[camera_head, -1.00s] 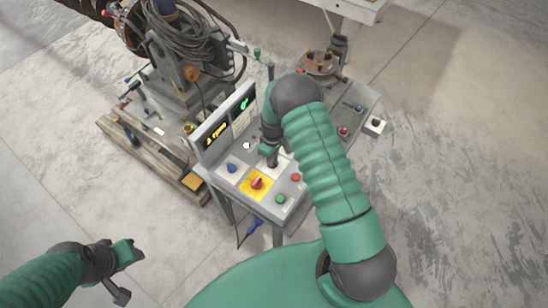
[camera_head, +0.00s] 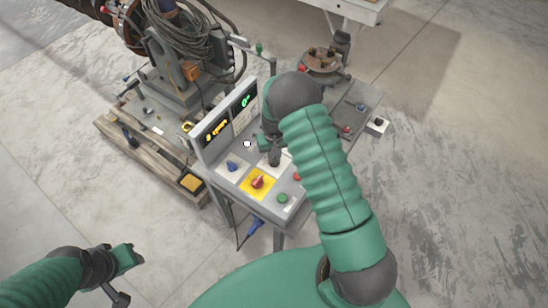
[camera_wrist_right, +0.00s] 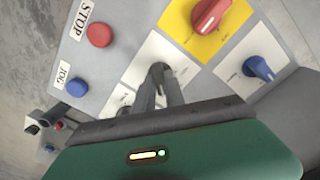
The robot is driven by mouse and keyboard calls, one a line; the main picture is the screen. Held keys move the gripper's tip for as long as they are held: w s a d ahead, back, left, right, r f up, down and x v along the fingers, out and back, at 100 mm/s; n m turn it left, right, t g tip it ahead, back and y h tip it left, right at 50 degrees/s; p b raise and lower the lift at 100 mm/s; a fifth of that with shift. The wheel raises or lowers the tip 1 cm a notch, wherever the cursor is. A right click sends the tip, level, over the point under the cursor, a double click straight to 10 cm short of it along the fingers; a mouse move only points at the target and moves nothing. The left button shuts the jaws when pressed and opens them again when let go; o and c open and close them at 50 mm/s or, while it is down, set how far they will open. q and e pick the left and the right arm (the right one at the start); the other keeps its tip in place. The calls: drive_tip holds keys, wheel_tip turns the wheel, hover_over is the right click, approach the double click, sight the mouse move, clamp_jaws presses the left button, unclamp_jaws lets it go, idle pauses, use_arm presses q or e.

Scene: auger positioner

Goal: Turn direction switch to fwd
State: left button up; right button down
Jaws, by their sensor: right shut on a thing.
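The control panel (camera_head: 230,188) stands in front of me, with its upright display board behind the knobs. My right gripper (camera_head: 273,160) is over the panel. In the right wrist view my right gripper (camera_wrist_right: 160,88) is shut on a dark knob (camera_wrist_right: 158,70) on a white plate, which its fingers partly cover. The plate's lettering is too small to read, so I cannot confirm this knob is the direction switch or which way it points. My left gripper (camera_head: 122,277) is at the lower left, away from the panel; its jaws are unclear.
A red knob on a yellow plate (camera_wrist_right: 194,37) and a blue knob (camera_wrist_right: 258,68) sit close by. A red STOP button (camera_wrist_right: 99,35) and blue JOG button (camera_wrist_right: 77,86) are on the other side. A machine (camera_head: 182,70) stands behind left.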

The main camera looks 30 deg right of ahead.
sight(274, 158)
drive_tip(key=shift+m, duration=0.6)
drive_tip(key=c, duration=1.6)
unclamp_jaws()
drive_tip(key=shift+o, duration=1)
drive_tip(key=shift+w, duration=0.15)
wheel_tip(274, 158, up, 17)
drive_tip(key=b, duration=0.3)
drive_tip(key=shift+f, duration=0.2)
